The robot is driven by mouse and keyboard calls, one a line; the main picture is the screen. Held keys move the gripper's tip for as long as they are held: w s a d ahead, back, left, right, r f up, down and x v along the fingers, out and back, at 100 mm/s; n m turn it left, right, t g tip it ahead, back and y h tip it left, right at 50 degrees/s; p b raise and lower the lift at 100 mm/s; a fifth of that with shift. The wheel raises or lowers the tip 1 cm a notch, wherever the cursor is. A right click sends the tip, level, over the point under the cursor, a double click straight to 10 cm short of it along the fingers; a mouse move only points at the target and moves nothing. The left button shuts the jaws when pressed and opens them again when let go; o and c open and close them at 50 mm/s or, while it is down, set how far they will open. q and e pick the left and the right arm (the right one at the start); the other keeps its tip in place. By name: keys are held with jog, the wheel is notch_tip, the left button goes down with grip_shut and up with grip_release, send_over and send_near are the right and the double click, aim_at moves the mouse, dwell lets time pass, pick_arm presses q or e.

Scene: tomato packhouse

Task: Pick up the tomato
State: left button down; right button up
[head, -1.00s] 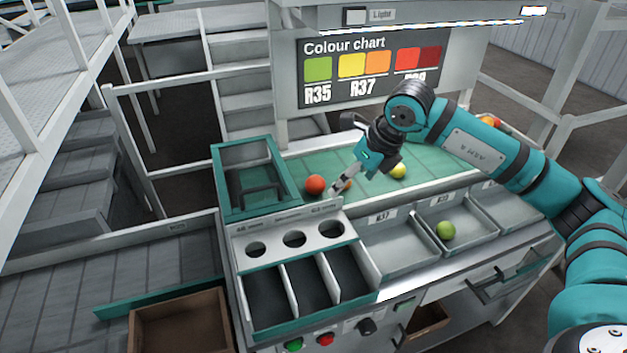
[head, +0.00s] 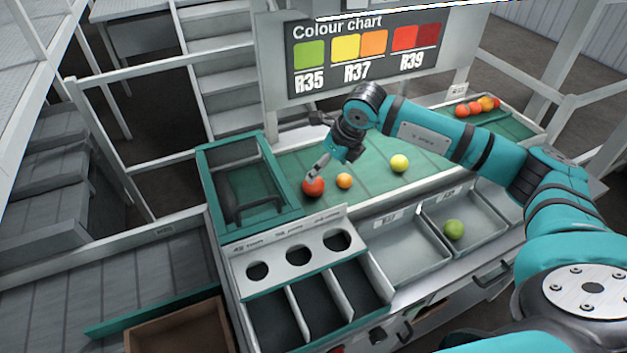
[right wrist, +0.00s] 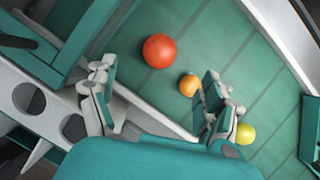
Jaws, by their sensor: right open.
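A red tomato (head: 313,187) lies on the green belt beside the teal-framed box. An orange tomato (head: 344,181) and a yellow tomato (head: 399,163) lie to its right. My right gripper (head: 317,174) is just above the red tomato and overlaps its top edge in the head view. In the right wrist view its fingers (right wrist: 158,95) are spread with nothing between them. There, the red tomato (right wrist: 159,51) is ahead of the fingertips, and the orange tomato (right wrist: 189,85) is beside the right finger. A green tomato (head: 453,230) sits in a grey tray. My left gripper is out of view.
The teal-framed box (head: 209,187) stands close left of the red tomato. A white panel with three round holes (head: 285,261) and dark bins are in front. Grey trays (head: 398,267) line the belt's front. More tomatoes (head: 476,107) lie at the belt's far right.

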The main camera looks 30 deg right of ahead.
aim_at(315, 182)
jog(key=x, duration=0.3)
jog(key=shift+w+f+p, duration=0.1)
jog(key=shift+w+p, duration=0.1)
jog(key=shift+p, duration=0.15)
jog(key=p+x, duration=0.1)
jog(key=x, duration=0.1)
jog(key=shift+a+f+p, duration=0.15)
jog(key=shift+f+p, duration=0.25)
jog(key=p+x, duration=0.1)
jog(key=x, duration=0.2)
jog(key=shift+w+f, duration=0.1)
jog(key=shift+f, duration=0.3)
jog(key=shift+c, duration=0.8)
jog(key=c, duration=0.7)
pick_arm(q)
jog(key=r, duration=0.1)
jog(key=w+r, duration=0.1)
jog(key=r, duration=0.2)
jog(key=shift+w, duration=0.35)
pick_arm(e)
jog(key=shift+c, duration=0.2)
jog(key=shift+r, duration=0.2)
